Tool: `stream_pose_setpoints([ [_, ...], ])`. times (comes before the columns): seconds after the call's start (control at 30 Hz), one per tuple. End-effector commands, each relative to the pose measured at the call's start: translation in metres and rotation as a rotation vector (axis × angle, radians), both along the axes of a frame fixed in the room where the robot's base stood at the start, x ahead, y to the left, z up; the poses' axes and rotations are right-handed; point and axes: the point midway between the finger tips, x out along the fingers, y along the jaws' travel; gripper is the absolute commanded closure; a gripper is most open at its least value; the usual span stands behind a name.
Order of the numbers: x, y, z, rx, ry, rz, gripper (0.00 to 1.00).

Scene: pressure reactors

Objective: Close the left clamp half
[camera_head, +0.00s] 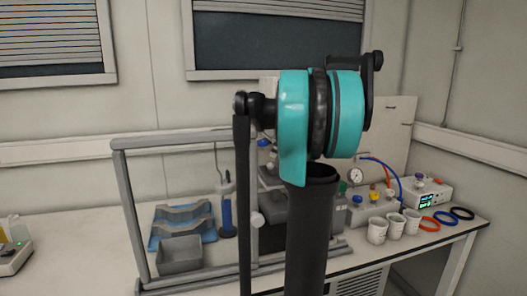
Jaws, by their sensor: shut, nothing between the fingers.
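A dark grey block-shaped apparatus (272,207) stands on the bench, mostly hidden behind my own teal and black arm. It may be the pressure reactor, but I cannot tell. A small blue knob (263,143) shows above it. I cannot make out the left clamp half or whether it is open or closed. My arm's upright links and large teal joint fill the middle of the view. My gripper is not in view.
A grey tube frame (137,222) stands on the bench (100,245). Left are blue and grey trays (180,254) and a blue bottle (227,212). Right are a pressure gauge (355,175), white cups (377,231), coloured rings (445,218) and a control box (430,194).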

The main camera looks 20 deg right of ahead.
Motion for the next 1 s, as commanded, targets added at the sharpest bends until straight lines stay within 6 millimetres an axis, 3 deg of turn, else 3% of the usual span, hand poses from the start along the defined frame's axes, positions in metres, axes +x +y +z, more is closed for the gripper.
stream_pose_setpoints([
  [0.2,-0.003,-0.014,0.000,-0.001,0.001,-0.001,1.00],
  [0.53,-0.005,-0.021,0.000,-0.005,0.003,-0.004,1.00],
  [0.83,-0.005,-0.021,-0.001,-0.006,0.002,-0.007,1.00],
  [1.0,0.002,-0.007,-0.001,-0.004,0.002,-0.004,1.00],
])
